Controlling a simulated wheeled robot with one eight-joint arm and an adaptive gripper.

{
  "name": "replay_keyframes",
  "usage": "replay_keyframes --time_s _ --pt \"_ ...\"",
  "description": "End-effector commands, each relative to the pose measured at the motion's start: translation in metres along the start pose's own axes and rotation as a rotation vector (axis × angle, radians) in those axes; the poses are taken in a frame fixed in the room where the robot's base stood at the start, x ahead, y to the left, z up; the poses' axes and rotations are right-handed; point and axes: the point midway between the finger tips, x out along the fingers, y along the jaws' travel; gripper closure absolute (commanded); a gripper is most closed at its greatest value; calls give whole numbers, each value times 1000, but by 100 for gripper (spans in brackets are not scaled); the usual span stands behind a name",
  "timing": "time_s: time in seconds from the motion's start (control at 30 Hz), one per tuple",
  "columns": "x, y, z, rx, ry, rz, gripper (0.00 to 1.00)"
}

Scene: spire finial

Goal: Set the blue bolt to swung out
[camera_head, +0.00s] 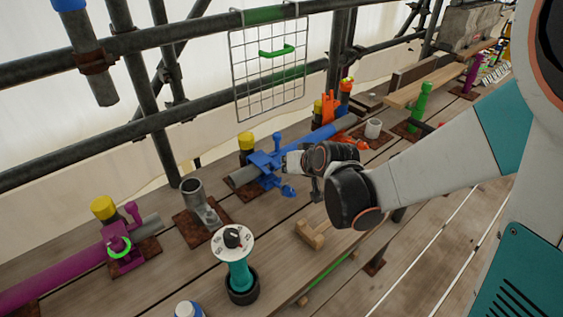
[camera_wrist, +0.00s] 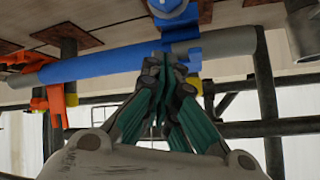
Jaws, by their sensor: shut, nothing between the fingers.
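A blue clamp (camera_head: 262,165) sits around a grey and blue tube on the deck. A blue bolt (camera_head: 288,190) with a rounded end sticks out at its lower right side, toward the front. In the wrist view, a round blue end (camera_wrist: 170,9) with a grey centre shows at the top, above the blue tube (camera_wrist: 100,66). My gripper (camera_head: 291,161) is right beside the clamp. In the wrist view my gripper (camera_wrist: 170,62) has its fingers together, close to the blue clamp body, with nothing between them. Whether the fingertips touch the clamp cannot be told.
A magenta clamp (camera_head: 118,243) with a green ring lies left. A grey tube stub (camera_head: 194,192) stands between. A teal dial post (camera_head: 238,262) and a wooden block (camera_head: 310,235) stand in front. An orange clamp (camera_head: 328,108) is behind. A wire grid (camera_head: 268,75) hangs from the rail.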

Motion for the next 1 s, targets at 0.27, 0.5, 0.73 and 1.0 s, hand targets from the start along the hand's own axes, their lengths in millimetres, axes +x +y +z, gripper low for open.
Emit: replay_keyframes --time_s 0.27,0.5,0.73,1.0 --pt "-4 15 27 0 -2 1 100" --pt "-5 23 45 0 -2 1 100" --pt "-4 28 57 -4 -8 2 100" --pt "-3 29 62 -4 -9 1 100"
